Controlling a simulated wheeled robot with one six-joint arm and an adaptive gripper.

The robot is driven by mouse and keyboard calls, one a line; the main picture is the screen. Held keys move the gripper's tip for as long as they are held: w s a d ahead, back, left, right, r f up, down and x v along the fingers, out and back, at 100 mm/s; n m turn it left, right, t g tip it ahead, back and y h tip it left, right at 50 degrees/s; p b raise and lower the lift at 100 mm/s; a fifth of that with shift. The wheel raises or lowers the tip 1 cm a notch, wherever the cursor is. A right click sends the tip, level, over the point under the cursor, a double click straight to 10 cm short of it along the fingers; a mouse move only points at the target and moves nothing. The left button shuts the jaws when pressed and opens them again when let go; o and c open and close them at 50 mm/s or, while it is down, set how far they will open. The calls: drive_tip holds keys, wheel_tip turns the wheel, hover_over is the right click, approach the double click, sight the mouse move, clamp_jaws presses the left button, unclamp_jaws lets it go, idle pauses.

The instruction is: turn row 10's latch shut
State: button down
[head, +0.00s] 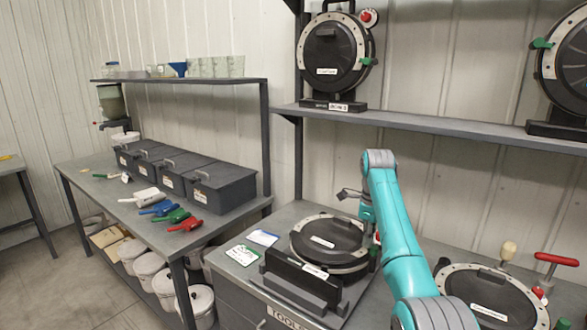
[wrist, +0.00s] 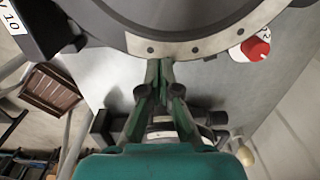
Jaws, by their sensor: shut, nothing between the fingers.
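A round black seed meter (head: 330,240) with a pale rim lies on the grey bench in the head view, its front label facing left. In the wrist view its rim (wrist: 190,48) fills the top, and a label ending in "10" (wrist: 8,14) shows at the upper left. A red knob (wrist: 256,48) sits at the rim's right. My gripper (wrist: 160,64) is shut and empty, its fingertips at or just under the rim; contact cannot be told. In the head view my arm largely hides the gripper. I cannot make out this meter's latch; the fingers may cover it.
Another meter (head: 485,299) with a red T-handle (head: 556,259) and a cream knob (head: 508,248) lies right of my arm. Meters with green latches stand on the shelf (head: 430,122) above. Cards (head: 243,255) lie at left. Scoops and dark bins (head: 222,190) fill the left bench.

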drive_tip(key=shift+s+d, duration=0.15)
drive_tip(key=shift+d, duration=0.1)
drive_tip(key=shift+w+a, duration=0.3)
drive_tip(key=shift+w, duration=0.05)
idle(0.3)
